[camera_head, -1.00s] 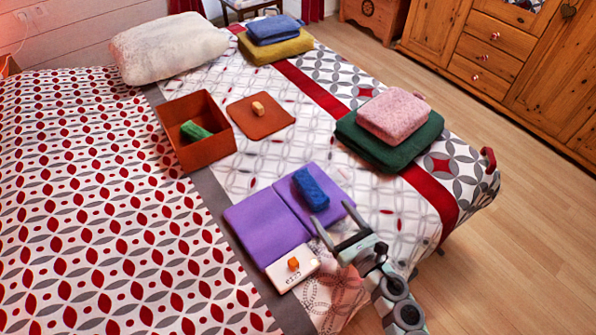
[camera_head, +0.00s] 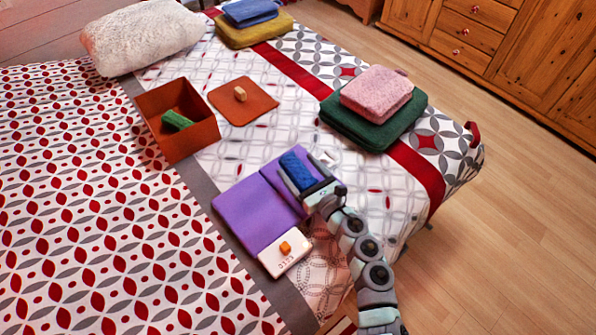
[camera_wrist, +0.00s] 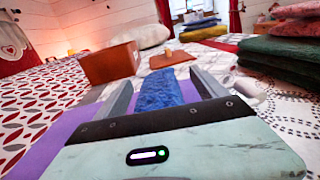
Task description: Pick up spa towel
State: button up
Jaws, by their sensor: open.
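A blue rolled towel (camera_head: 296,168) lies on the right panel of a purple mat (camera_head: 245,213) on the bed. My gripper (camera_head: 308,172) is open and low over the mat, at the towel's near end. In the wrist view the blue towel (camera_wrist: 158,88) lies between the two spread fingers of my gripper (camera_wrist: 163,82), with a finger on each side. Whether either finger touches it I cannot tell. Its near end is hidden behind the gripper body. The task's words do not say which towel is the spa towel; several folded towels are also in view.
A brown open box (camera_head: 181,140) holds a green item (camera_head: 176,120); a flat brown lid (camera_head: 250,107) lies beside it. Pink (camera_head: 376,93) and green (camera_head: 365,131) folded towels are stacked at right. Blue and yellow ones are at back. A white card (camera_head: 285,252) lies near the mat.

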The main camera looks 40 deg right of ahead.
aim_at(299, 168)
jog(key=shift+c, duration=0.3)
jog(key=c, duration=1.5)
